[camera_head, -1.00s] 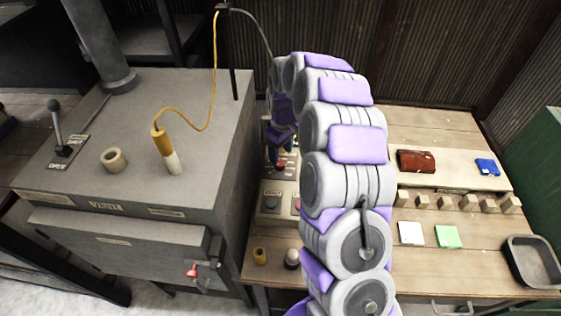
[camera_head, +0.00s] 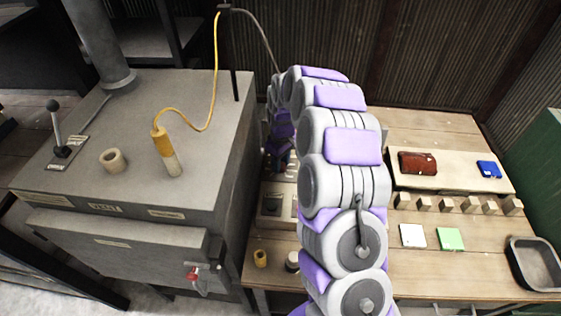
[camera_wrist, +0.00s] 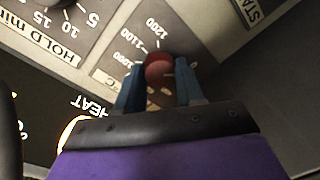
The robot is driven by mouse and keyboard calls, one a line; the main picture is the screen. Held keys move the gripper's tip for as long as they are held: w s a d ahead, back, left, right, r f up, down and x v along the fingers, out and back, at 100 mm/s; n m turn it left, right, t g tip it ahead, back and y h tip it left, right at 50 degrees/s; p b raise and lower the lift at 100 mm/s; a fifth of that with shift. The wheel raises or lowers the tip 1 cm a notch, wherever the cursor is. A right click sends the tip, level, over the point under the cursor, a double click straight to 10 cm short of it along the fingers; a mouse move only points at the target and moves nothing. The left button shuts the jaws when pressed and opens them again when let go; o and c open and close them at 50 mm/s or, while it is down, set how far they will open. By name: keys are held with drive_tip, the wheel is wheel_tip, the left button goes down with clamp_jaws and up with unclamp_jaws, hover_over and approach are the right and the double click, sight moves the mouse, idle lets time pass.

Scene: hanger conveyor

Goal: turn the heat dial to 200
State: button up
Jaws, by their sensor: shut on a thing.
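In the wrist view my gripper (camera_wrist: 156,84) has its two blue fingers on either side of a red knob (camera_wrist: 158,68) and is shut on it. The knob is on a pale scale plate marked 1000, 1100 and 1200 with a °C sign. A HEAT label (camera_wrist: 91,106) lies on the dark part at the lower left. The knob's pointer and the rest of the scale are hidden by my gripper. In the head view my gripper (camera_head: 280,153) is over the control panel (camera_head: 272,222), mostly covered by my arm.
A HOLD min dial (camera_wrist: 62,4) is at the upper left of the wrist view. In the head view a grey furnace (camera_head: 150,150) stands left of the panel. The bench to the right holds a brown pouch (camera_head: 417,163), several small blocks and a dark tray (camera_head: 535,262).

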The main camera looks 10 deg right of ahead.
drive_tip(key=c, duration=0.4)
drive_tip(key=shift+c, duration=0.2)
drive_tip(key=shift+r+m+p, duration=0.1)
drive_tip(key=shift+m+p, duration=0.2)
drive_tip(key=shift+p, duration=0.05)
drive_tip(key=m+p, duration=0.2)
drive_tip(key=shift+m, duration=0.3)
drive_tip(key=shift+m+p, duration=1.35)
drive_tip(key=shift+m, duration=0.65)
drive_tip(key=o, duration=1)
drive_tip(key=shift+o, duration=0.2)
